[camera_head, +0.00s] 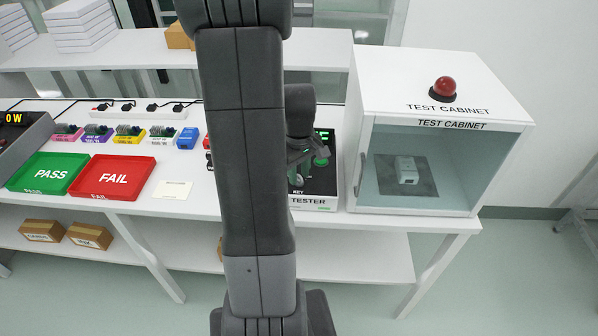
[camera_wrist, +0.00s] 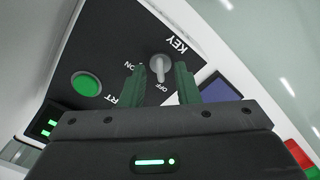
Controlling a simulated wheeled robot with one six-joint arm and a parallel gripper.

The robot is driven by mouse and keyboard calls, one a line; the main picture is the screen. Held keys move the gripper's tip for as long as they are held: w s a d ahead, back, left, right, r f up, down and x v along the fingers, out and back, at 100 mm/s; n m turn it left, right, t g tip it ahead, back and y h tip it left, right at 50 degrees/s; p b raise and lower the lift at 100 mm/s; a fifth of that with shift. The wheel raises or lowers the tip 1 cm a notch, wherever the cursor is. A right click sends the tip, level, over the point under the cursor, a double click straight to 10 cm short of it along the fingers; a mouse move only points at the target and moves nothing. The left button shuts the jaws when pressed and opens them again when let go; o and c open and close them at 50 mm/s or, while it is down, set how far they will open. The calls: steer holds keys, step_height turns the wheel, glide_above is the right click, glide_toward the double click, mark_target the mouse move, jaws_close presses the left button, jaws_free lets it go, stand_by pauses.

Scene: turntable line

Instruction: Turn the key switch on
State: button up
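The key switch (camera_wrist: 160,65) is a grey round knob with a raised bar on the tester's black panel (camera_wrist: 112,50). In the wrist view its bar points down the picture, at the OFF label; the ON label is to its left. My gripper (camera_wrist: 159,70) is open, its two dark green fingers apart on the left and right of the knob's bar. I cannot tell whether either finger touches it. In the head view my arm covers much of the tester (camera_head: 318,203), and my gripper (camera_head: 301,160) is partly hidden over its panel.
The glass-fronted test cabinet (camera_head: 450,65) stands right beside the tester. Red FAIL (camera_head: 112,177) and green PASS (camera_head: 50,172) trays lie left.

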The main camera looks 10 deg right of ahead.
steer(key=shift+s+f, duration=0.1)
jaws_close()
